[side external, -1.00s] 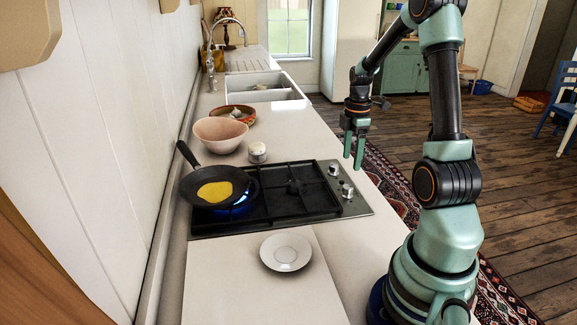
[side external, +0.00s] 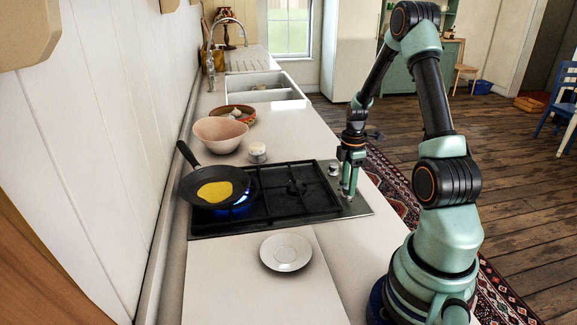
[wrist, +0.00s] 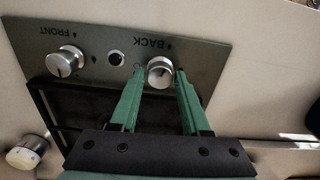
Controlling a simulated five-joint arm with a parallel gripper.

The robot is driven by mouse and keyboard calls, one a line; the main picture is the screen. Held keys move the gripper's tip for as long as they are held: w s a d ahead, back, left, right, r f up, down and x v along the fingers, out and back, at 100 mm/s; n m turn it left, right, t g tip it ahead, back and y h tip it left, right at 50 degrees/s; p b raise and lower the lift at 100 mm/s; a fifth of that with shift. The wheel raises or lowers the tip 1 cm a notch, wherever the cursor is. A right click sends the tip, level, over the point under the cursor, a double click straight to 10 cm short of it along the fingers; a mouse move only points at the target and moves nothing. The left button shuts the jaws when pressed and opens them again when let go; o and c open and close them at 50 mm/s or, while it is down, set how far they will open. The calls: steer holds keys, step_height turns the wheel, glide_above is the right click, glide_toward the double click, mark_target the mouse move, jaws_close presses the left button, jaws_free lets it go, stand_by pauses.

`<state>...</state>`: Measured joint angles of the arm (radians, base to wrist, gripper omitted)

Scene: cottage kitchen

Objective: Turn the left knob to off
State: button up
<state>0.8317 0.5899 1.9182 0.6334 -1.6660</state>
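The hob's control strip carries two silver knobs. In the wrist view, one knob (wrist: 160,71) is beside the upside-down word BACK and the other (wrist: 65,62) is by FRONT. My gripper (wrist: 160,72) is open, with a finger on each side of the BACK knob and small gaps showing. In the side view, my gripper (side external: 348,192) is down at the nearer knob and partly hides it; the farther knob (side external: 334,168) is clear. A blue flame (side external: 241,201) burns under the black pan (side external: 198,191). The knob's exact setting is hard to read.
The pan holds something yellow (side external: 214,192). A white saucer (side external: 286,252) lies on the near counter. A small jar (side external: 257,152), a pink bowl (side external: 220,134) and a patterned bowl (side external: 235,114) stand beyond the hob (side external: 300,205). The counter's front edge is at the right.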

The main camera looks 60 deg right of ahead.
jaws_close()
